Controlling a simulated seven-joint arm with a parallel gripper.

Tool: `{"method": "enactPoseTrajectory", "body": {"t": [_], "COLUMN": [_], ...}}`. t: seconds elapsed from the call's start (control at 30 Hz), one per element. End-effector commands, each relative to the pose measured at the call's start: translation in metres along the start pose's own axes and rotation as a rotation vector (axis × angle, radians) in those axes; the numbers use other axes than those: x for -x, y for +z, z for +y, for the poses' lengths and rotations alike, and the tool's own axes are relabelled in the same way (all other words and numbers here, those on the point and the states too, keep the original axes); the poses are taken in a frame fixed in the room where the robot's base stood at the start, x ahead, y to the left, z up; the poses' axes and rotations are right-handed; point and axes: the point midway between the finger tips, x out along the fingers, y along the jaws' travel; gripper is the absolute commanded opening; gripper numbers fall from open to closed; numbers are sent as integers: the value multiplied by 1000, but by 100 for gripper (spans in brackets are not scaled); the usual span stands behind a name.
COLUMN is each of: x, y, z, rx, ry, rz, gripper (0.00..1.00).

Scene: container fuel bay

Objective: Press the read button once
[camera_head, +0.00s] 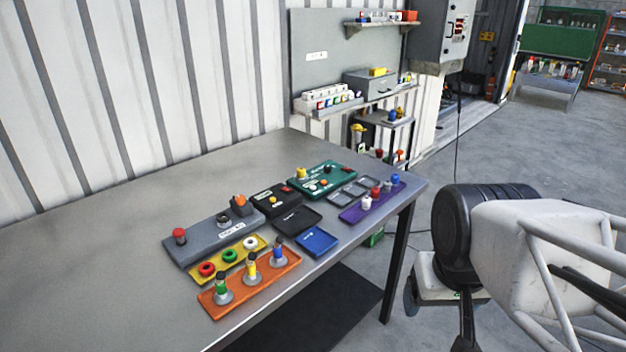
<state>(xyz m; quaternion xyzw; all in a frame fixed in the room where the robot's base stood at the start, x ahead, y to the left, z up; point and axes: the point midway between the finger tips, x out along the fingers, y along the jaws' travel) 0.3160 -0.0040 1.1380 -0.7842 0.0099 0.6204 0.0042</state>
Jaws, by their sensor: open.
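Several panels with buttons stand on the grey table (110,255). A grey panel (205,240) carries a red button (180,236) and an orange control (239,201). A black box (268,203) and a green board (327,183) with small coloured parts are behind it. The labels are too small to read, so I cannot tell which button is the read button. My gripper (438,308) is partly in view past the table's right edge, its dark fingers apart and empty. It is well away from the panels.
A yellow strip (227,277) with coloured rings and an orange base (250,285) with upright pieces lie at the front. Black and blue trays (316,241) and a purple strip (352,215) lie to the right. The left tabletop is clear. A ribbed wall rises behind.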

Motion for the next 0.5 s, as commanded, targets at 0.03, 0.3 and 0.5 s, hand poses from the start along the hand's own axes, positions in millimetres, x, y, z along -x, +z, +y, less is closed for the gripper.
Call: {"method": "enactPoseTrajectory", "body": {"t": [0.03,0.3,0.5], "x": [0,0,0], "y": [0,0,0], "z": [0,0,0], "rx": [0,0,0], "ry": [0,0,0], "rz": [0,0,0], "gripper": [69,28,0]}}
